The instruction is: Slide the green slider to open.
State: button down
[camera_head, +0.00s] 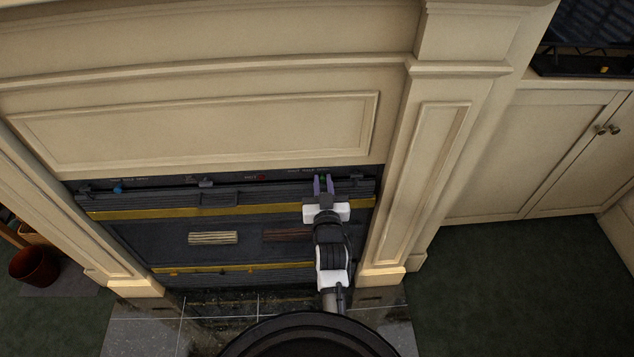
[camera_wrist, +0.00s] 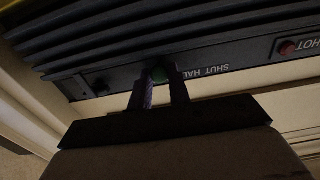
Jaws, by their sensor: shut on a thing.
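The green slider (camera_wrist: 159,74) is a small rounded knob on the dark panel strip of the fireplace, beside white lettering in the wrist view. In the head view a bit of the green slider (camera_head: 323,178) shows between my fingertips. My gripper (camera_head: 323,183) reaches up to the strip near its right end, with its two purple fingers on either side of the knob. In the wrist view my gripper (camera_wrist: 162,82) is shut on the slider, and the fingers cover its sides. The slider's track is mostly hidden.
A red knob (camera_wrist: 287,47) sits along the same strip, marked "HOT". A blue knob (camera_head: 118,189) is at the strip's left end. Dark louvres (camera_head: 220,198) lie just below the strip. The cream mantel (camera_head: 210,130) overhangs above, and its pillar (camera_head: 425,180) stands close on the right.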

jog(key=shift+d, duration=0.25)
jog(key=c, duration=1.3)
grip_release()
